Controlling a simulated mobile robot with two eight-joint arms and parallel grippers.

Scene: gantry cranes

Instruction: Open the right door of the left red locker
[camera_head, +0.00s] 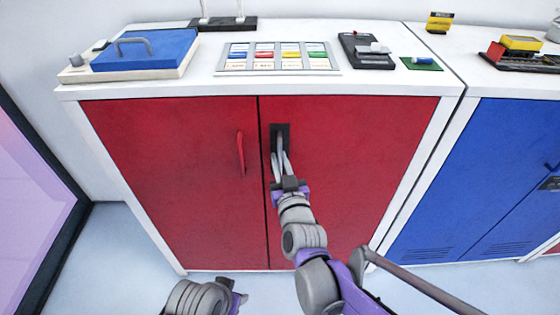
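The left red locker has a white frame and two red doors, both shut. The left door (180,190) carries a slim red handle (241,153) near the middle seam. The right door (365,160) has a dark plate (280,130) at its upper left edge, beside the seam. My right gripper (280,152) is at this plate, its grey fingers pointing at it and covering its lower part. The right door's handle is hidden behind the fingers, so I cannot tell whether they close on it. Part of my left arm shows at the bottom, but its fingers are not visible.
A blue locker (480,180) stands against the right side. On the red locker's top are a blue-lidded box (150,50), a panel of coloured labels (278,58) and a black device (366,50). Pale floor (115,240) is clear at left.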

